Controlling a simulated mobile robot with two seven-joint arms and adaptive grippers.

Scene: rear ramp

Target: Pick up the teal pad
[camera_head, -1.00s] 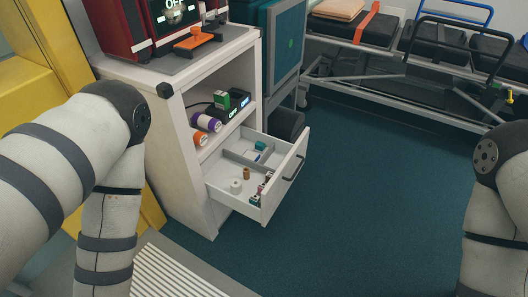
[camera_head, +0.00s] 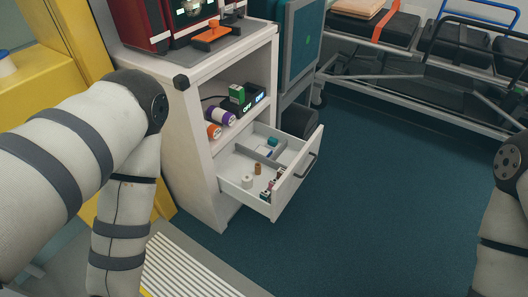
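A small teal item (camera_head: 272,141), which looks like the teal pad, lies in the rear part of the open white drawer (camera_head: 292,186). It is too small in the picture to make out its exact shape. The drawer is pulled out from the white cabinet (camera_head: 212,165) and has grey dividers inside. My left arm bends down at the left, and my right arm shows at the right edge. Both grippers are out of the picture, so their states are hidden.
The drawer also holds a white roll (camera_head: 247,181), a brown cylinder (camera_head: 258,169) and several small items. Purple (camera_head: 222,117) and orange (camera_head: 214,131) rolls lie on the shelf above. A stretcher (camera_head: 420,80) stands at the back right. The blue floor (camera_head: 390,200) is clear.

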